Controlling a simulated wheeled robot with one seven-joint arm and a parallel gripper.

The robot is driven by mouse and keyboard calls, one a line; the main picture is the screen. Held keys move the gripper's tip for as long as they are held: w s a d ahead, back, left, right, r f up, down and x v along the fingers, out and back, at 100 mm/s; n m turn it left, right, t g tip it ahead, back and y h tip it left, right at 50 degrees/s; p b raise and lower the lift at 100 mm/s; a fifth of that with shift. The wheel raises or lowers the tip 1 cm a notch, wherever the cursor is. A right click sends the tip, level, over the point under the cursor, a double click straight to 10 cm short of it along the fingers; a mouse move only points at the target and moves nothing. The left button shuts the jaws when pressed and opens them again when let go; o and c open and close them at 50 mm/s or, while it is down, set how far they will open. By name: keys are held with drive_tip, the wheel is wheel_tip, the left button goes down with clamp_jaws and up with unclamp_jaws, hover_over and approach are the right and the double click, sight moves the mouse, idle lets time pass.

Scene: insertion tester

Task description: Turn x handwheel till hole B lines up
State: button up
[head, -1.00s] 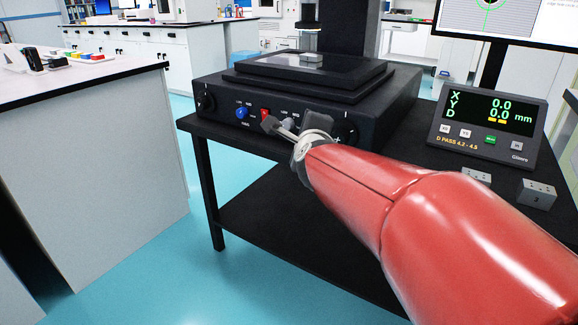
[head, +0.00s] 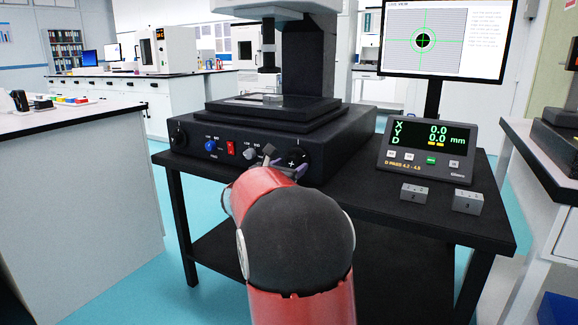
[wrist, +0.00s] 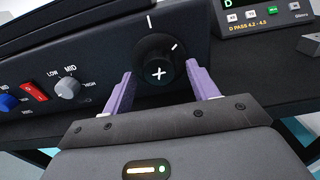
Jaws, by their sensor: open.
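A black handwheel (head: 293,158) with a white plus sits at the right end of the tester's front panel. In the wrist view the handwheel (wrist: 158,62) has a white line on its rim, tilted right of the white mark on the panel above. My gripper (wrist: 160,68) is open, its purple fingers on either side of the wheel's lower part; I cannot tell whether they touch it. In the head view my gripper (head: 284,165) is partly hidden by my arm. The monitor (head: 440,40) shows a black hole at the green crosshair. No hole B label is legible.
Another black knob (head: 178,136) is at the panel's left end. Between are a blue button (head: 210,145), a red switch (head: 230,149) and a grey selector (wrist: 67,87). The readout (head: 428,150) shows X and Y 0.0. Grey blocks (head: 415,193) lie on the table.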

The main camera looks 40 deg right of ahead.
drive_tip(key=shift+w+d, duration=0.25)
drive_tip(key=shift+d, duration=0.35)
drive_tip(key=c, duration=1)
drive_tip(key=shift+n, duration=0.3)
